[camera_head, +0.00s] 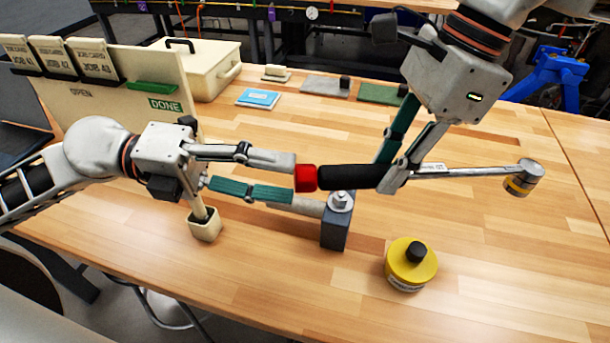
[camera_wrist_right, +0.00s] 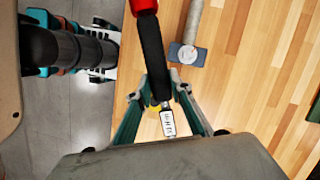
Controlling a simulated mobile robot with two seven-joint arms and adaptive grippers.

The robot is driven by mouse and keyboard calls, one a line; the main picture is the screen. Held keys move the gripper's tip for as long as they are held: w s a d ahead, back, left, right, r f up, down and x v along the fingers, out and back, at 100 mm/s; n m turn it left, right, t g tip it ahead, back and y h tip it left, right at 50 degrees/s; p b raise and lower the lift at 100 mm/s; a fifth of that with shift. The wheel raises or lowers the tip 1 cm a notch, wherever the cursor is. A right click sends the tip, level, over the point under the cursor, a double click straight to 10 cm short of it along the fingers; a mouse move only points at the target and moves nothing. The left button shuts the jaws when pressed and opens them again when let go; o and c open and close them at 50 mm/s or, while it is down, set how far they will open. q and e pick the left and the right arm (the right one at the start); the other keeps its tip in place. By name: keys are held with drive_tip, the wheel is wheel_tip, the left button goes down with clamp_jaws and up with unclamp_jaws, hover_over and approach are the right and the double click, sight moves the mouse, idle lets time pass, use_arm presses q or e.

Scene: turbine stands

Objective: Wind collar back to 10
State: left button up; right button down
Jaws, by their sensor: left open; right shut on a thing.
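The wrench has a black handle (camera_head: 345,177), a red collar (camera_head: 306,178) at its left end and a steel shaft (camera_head: 455,171) running right to a head with a yellow band (camera_head: 520,184). My right gripper (camera_head: 387,174) is shut on the handle near the shaft, holding the wrench about level above the table. In the right wrist view the handle (camera_wrist_right: 152,55) runs between my right fingers, with the red collar (camera_wrist_right: 142,6) at the top edge. My left gripper (camera_head: 284,177) is open, its fingertips at the collar. I cannot tell whether they touch it. The scale reading is not legible.
A dark block with a bolt (camera_head: 335,228) stands just below the handle. A yellow disc with a black knob (camera_head: 411,263) sits front right, a beige cup (camera_head: 204,226) front left. A card board (camera_head: 115,85) and cream box (camera_head: 205,68) stand behind.

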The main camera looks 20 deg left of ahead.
use_arm(q)
drive_tip(key=shift+s+a+r, duration=0.1)
drive_tip(key=shift+s+a, duration=0.2)
drive_tip(key=shift+a, duration=0.35)
drive_tip(key=shift+s+a+f, duration=0.1)
drive_tip(key=shift+s+a, duration=0.15)
drive_tip(key=shift+a, duration=0.35)
drive_tip(key=shift+s+a+r, duration=0.1)
drive_tip(key=shift+s+a, duration=0.2)
drive_tip(key=shift+a, duration=0.35)
